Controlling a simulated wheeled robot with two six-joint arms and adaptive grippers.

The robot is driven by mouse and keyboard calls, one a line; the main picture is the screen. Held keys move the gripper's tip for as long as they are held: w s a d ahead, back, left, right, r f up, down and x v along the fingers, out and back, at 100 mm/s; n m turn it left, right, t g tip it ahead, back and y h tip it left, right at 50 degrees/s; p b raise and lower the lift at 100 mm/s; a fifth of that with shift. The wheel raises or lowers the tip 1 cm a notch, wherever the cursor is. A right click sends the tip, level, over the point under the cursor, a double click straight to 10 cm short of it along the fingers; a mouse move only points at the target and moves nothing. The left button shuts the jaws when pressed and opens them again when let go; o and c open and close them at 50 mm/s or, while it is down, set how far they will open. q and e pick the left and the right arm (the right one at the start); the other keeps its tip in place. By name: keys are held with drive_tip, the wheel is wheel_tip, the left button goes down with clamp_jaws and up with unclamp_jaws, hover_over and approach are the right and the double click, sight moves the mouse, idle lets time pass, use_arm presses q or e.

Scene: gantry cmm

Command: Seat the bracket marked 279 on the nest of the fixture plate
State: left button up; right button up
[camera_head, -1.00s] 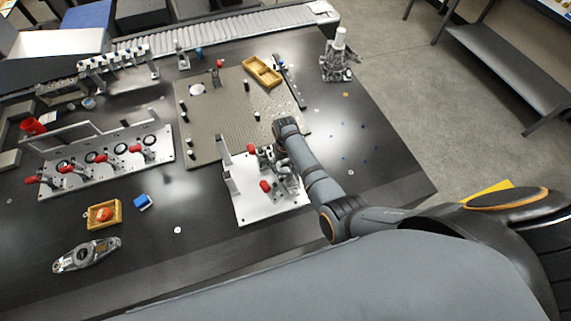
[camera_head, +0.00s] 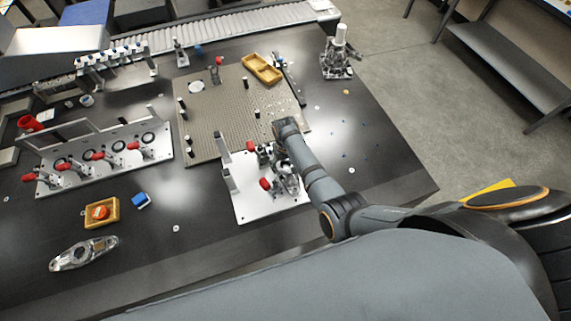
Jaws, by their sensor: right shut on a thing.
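The pale fixture plate (camera_head: 246,205) lies near the front edge of the dark table, with red-handled clamps and an upright wall on it. My right gripper (camera_head: 288,183) is over the right part of this plate, close beside the clamps. It is shut on a small metallic part, which I take to be the bracket. The gripper and clamps largely hide that part and the nest. I cannot read any 279 marking, nor tell whether the part touches the nest. My left gripper is not in view.
A perforated grey plate (camera_head: 213,143) with black posts lies behind the fixture plate. A long clamp fixture (camera_head: 105,178) stands at left. A yellow tray (camera_head: 262,68), an orange-yellow box (camera_head: 90,217) and a silver device (camera_head: 84,253) lie around. The table's right side is mostly clear.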

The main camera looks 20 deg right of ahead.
sight(286, 168)
drive_tip(key=o, duration=1.7)
drive_tip(key=shift+o, duration=0.2)
drive_tip(key=shift+f, duration=0.1)
wheel_tip(286, 168, up, 12)
drive_tip(key=shift+s, duration=0.1)
